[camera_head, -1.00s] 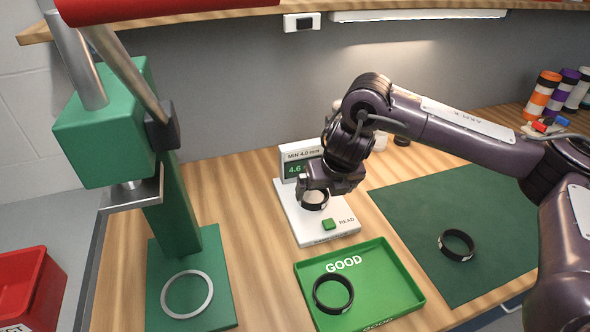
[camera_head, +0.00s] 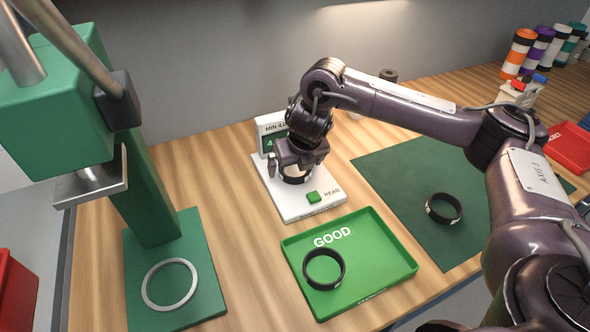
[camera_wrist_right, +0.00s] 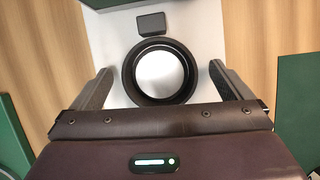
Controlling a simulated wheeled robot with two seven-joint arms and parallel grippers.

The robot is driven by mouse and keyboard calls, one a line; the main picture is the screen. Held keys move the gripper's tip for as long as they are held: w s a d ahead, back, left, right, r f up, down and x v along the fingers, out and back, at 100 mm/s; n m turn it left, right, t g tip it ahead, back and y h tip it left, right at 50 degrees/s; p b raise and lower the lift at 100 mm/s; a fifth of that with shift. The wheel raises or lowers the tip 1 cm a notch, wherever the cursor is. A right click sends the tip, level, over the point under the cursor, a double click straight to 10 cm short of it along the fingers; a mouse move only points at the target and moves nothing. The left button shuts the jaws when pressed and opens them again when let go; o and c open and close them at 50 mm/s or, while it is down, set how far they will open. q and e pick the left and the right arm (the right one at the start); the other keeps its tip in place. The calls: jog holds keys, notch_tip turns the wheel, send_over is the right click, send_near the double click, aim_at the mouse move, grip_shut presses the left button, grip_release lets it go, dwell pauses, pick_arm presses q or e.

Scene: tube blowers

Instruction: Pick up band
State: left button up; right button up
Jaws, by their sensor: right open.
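A black band (camera_head: 297,179) lies on the white measuring device (camera_head: 284,206), partly hidden by my right gripper in the head view. My right gripper (camera_head: 298,168) is open, pointing down over this band. In the right wrist view the band (camera_wrist_right: 160,96) lies between the two spread fingers, with a gap on each side. A second black band (camera_head: 324,269) lies in the green GOOD tray (camera_head: 375,267). A third band (camera_head: 443,208), black with a pale mark, lies on the dark green mat (camera_head: 400,170). My left gripper is not in view.
A green press (camera_head: 150,190) stands at the left, with a pale ring (camera_head: 170,284) on its base. The device has a green READ button (camera_head: 314,197) and a display behind it. Striped rolls (camera_head: 519,52) stand at the back right. A red bin (camera_head: 17,290) is at lower left.

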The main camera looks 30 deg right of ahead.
jog(key=c, duration=1.1)
jog(key=shift+c, duration=0.2)
jog(key=shift+r, duration=0.15)
